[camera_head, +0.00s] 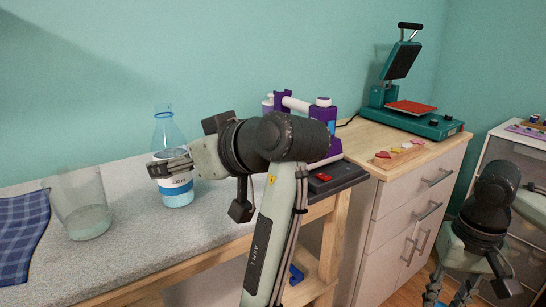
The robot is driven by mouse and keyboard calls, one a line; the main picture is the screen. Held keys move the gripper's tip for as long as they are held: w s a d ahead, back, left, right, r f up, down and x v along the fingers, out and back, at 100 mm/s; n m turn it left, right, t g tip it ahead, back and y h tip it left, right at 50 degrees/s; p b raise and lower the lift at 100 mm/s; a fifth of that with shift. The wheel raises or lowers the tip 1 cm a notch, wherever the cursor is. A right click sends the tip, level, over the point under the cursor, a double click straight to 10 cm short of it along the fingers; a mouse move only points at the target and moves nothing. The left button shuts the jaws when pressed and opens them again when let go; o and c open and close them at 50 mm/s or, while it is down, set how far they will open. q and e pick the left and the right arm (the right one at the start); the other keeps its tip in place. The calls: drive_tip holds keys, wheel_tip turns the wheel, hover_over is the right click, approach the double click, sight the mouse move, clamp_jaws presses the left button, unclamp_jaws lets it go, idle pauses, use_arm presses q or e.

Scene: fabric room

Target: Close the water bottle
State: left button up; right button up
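A clear blue-tinted water bottle (168,132) with a white label stands upright on the grey-topped bench. I cannot make out clearly whether a cap sits on its narrow top. My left gripper (170,168) is level with the bottle's middle, its dark fingers crossing in front of the bottle just above the label. The fingers overlap in this view, so their gap and any contact with the bottle are unclear. My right gripper (450,294) hangs low at the bottom right, away from the bottle, with its fingers apart and partly cut off by the frame edge.
A clear glass (80,205) stands left of the bottle, beside a blue checked cloth (22,235). A purple-and-white device (325,130) and a dark tray (335,178) lie right. A teal heat press (400,100) stands on the wooden cabinet.

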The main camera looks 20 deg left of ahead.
use_arm(q)
drive_tip(key=x, duration=0.5)
drive_tip(key=shift+f, duration=0.15)
use_arm(e)
drive_tip(key=shift+r, duration=0.15)
use_arm(q)
drive_tip(key=c, duration=1.5)
drive_tip(key=shift+p, duration=0.3)
use_arm(e)
drive_tip(key=shift+r, duration=0.15)
